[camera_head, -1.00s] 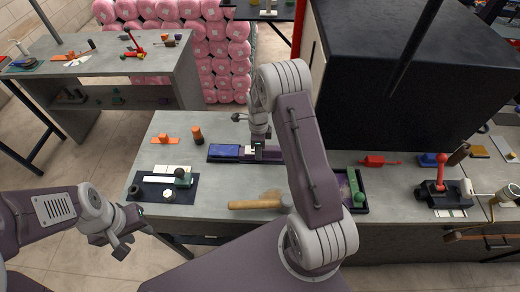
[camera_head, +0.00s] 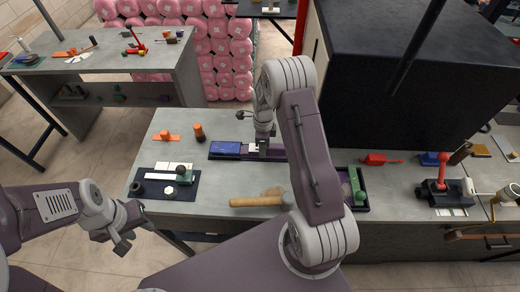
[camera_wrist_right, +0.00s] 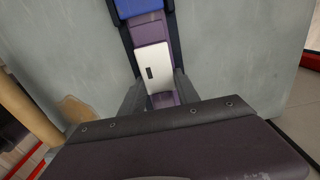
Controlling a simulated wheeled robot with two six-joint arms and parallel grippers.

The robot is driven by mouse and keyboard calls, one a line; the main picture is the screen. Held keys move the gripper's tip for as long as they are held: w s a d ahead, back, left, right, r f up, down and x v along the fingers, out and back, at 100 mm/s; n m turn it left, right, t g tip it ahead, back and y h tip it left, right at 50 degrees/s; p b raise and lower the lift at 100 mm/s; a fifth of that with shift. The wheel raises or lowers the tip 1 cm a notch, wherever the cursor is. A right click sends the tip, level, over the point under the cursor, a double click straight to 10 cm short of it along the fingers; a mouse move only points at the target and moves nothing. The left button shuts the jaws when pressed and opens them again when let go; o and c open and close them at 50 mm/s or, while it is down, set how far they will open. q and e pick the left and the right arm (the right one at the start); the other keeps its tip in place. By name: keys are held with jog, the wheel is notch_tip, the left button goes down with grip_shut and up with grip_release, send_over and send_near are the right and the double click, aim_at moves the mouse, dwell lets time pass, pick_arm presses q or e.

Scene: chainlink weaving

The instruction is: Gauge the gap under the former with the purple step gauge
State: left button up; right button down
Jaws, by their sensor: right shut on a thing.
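The purple step gauge (camera_wrist_right: 149,31) lies in line with a blue block (camera_wrist_right: 143,7) in a long dark tray. A white part (camera_wrist_right: 153,68) lies along the gauge. My right gripper (camera_wrist_right: 159,97) is shut on the gauge, one dark finger on each side; it shows over the tray in the head view (camera_head: 263,152). I cannot tell whether the gauge is lifted. My left gripper (camera_head: 124,244) hangs off the bench's front left; its jaws are too small to judge. A green block (camera_head: 184,174), possibly the former, stands on a dark mat (camera_head: 150,189); any gap under it is too small to see.
A wooden-handled hammer (camera_head: 255,201) lies in front of the tray. Orange parts (camera_head: 198,132) stand behind the mat. A second tray with green parts (camera_head: 357,187) is partly hidden by my right arm. A red-handled device (camera_head: 441,180) stands further right.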

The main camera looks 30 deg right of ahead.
jog(key=shift+s+d, duration=0.75)
jog(key=shift+d, duration=0.6)
jog(key=shift+s+d, duration=0.75)
jog(key=shift+d, duration=0.6)
jog(key=shift+s+d, duration=0.75)
jog(key=shift+d, duration=0.6)
notch_tip(320, 180, up, 6)
jog(key=p, duration=0.5)
jog(key=shift+r+p, duration=0.1)
jog(key=shift+p, duration=0.2)
